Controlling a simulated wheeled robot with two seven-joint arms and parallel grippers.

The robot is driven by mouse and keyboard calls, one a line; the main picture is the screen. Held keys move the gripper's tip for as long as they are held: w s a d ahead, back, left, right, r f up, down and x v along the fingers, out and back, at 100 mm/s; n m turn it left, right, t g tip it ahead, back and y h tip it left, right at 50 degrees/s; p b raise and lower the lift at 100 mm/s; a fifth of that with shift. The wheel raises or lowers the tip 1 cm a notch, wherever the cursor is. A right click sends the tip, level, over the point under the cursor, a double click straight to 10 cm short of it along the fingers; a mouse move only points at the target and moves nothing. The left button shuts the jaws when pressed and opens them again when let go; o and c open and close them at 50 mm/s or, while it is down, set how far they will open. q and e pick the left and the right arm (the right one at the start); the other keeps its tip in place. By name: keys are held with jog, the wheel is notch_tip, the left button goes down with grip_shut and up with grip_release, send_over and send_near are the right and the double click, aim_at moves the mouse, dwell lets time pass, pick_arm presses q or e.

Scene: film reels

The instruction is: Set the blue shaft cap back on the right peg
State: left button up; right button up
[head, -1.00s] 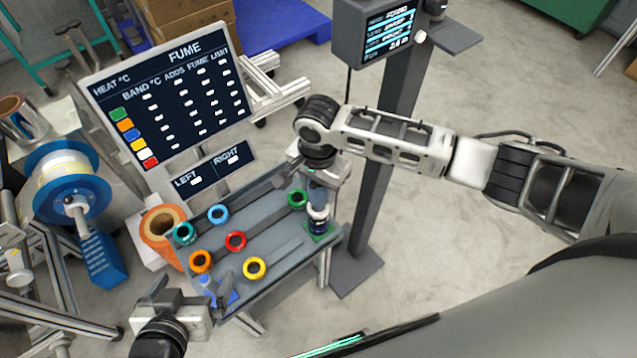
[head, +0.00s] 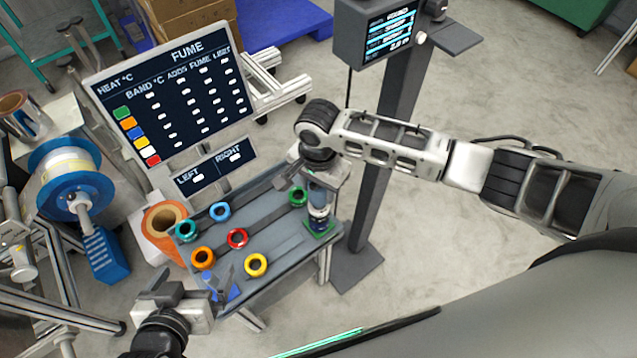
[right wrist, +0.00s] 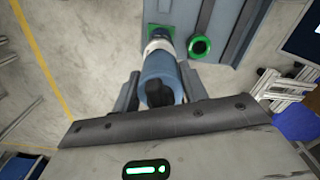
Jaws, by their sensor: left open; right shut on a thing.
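The blue shaft cap (right wrist: 160,84) is a blue cylinder with a black knob. My right gripper (right wrist: 158,92) is shut on it, with one finger on each side. In the head view the cap (head: 320,192) hangs upright under my right gripper (head: 318,178). It is in line above the right peg's stack, where a white band (head: 319,212) and a dark blue part show over a green base (head: 320,229). The peg itself is hidden, and I cannot tell whether the cap touches it. My left gripper (head: 226,286) is open and empty by a blue base (head: 210,278) at the tray's near left.
The grey tray (head: 287,250) holds several loose rings, including a green ring (head: 298,197) beside the right stack and a yellow ring (head: 256,265). A sign board (head: 175,100) stands behind it. A dark post (head: 376,190) with a screen rises close on the right.

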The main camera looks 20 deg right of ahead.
jog(key=shift+f, duration=0.35)
jog(key=shift+f+p, duration=0.3)
jog(key=shift+f, duration=0.6)
dwell(0.7)
jog(key=o, duration=1.2)
notch_tip(320, 180, up, 16)
jog(key=shift+p, duration=1)
